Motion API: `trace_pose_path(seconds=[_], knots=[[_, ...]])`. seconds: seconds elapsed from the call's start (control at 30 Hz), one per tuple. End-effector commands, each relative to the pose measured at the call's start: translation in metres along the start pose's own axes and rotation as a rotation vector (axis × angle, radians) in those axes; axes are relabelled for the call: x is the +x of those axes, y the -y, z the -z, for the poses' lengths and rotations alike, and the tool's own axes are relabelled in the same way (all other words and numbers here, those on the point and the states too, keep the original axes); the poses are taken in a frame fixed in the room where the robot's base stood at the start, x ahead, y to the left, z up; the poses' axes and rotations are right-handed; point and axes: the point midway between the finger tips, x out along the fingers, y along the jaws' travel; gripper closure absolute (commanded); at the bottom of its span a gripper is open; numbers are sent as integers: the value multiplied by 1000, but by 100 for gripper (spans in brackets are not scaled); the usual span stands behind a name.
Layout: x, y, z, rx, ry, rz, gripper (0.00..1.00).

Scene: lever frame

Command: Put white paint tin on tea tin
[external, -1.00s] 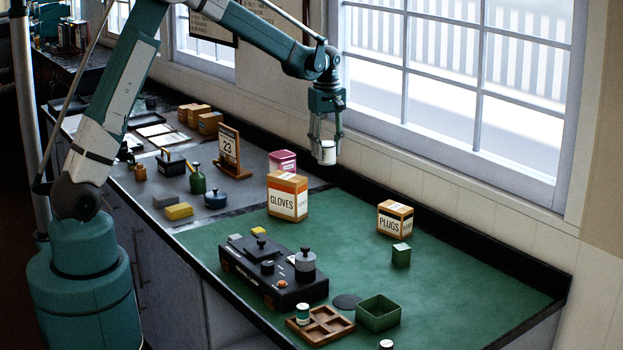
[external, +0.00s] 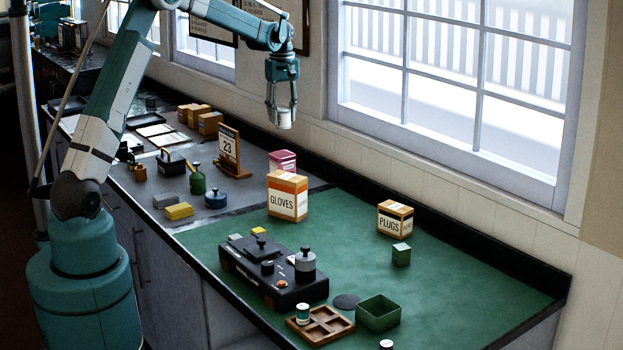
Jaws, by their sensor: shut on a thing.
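The white paint tin (external: 285,121) is a small white cylinder held upright between the fingertips of my gripper (external: 283,109). My gripper is shut on it and points down, high above the bench near the wall. A pink tin (external: 283,160) with a pale label stands on the bench below, behind the gloves box. I take it for the tea tin, but its lettering is too small to read. The paint tin appears above the pink tin and apart from it. The pink tin's lower front is partly hidden by the gloves box.
The gloves box (external: 287,197) stands in front of the pink tin. A calendar stand (external: 229,150) is to its left. The plugs box (external: 395,218) and a small green cube (external: 401,254) are to the right. A black device (external: 272,273) sits in front.

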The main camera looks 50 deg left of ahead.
Motion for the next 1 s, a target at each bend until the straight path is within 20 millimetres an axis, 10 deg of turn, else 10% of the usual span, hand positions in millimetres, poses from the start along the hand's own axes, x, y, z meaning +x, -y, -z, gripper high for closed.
trace_pose_path(seconds=[0.53,1.0], knots=[[5,1,4,0,0,0,80],[59,1,4,0,0,0,80]])
